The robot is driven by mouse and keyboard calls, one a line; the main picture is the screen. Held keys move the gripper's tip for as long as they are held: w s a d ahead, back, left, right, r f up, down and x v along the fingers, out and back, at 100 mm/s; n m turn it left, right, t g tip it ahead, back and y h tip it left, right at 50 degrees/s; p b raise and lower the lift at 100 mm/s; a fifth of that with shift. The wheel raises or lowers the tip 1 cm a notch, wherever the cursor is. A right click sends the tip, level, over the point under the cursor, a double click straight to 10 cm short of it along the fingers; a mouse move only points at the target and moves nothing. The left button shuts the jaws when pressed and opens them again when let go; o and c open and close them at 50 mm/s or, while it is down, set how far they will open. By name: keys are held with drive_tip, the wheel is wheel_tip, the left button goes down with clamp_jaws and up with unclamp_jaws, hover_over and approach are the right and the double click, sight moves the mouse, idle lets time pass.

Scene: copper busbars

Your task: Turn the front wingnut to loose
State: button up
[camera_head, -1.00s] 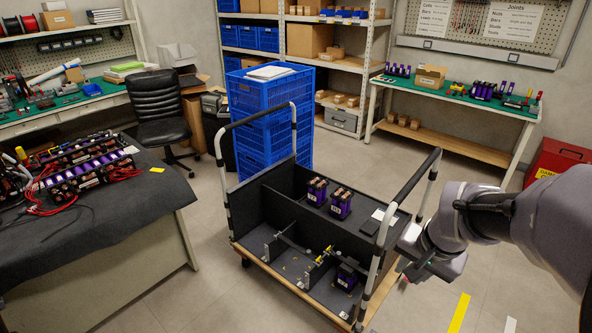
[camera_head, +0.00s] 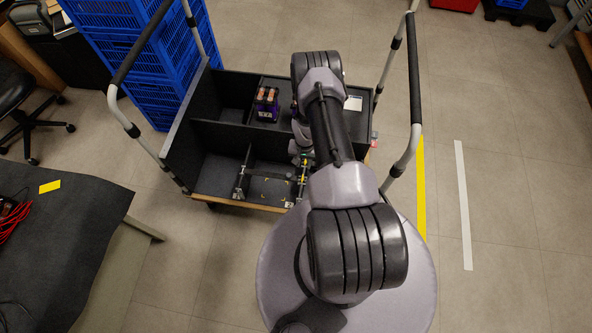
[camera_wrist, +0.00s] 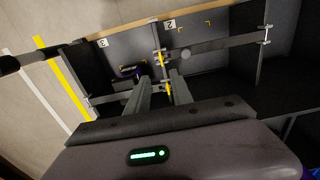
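In the wrist view, my gripper (camera_wrist: 159,80) points down into the cart, its two fingers apart. A small yellow piece (camera_wrist: 168,89) shows between the fingers, and another yellow piece (camera_wrist: 158,58) sits just beyond the fingertips on the divider. They look like the wingnuts, but they are too small to tell their turn angle or whether a finger touches them. A grey bar (camera_wrist: 225,43) runs from the divider to the right. In the head view my arm hides most of the gripper; yellow pieces (camera_head: 303,178) show beside it on the divider.
The cart (camera_head: 180,147) has dark walls and tall handles, including the right handle (camera_head: 415,95). A battery block (camera_head: 266,104) stands in the back compartment. A dark block (camera_wrist: 128,71) lies left of my fingers.

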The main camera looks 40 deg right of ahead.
sight(302, 178)
wheel_tip(302, 178, down, 13)
drive_tip(key=b, duration=0.4)
drive_tip(key=shift+w+r+b, duration=0.15)
drive_tip(key=shift+b, duration=0.2)
clamp_jaws()
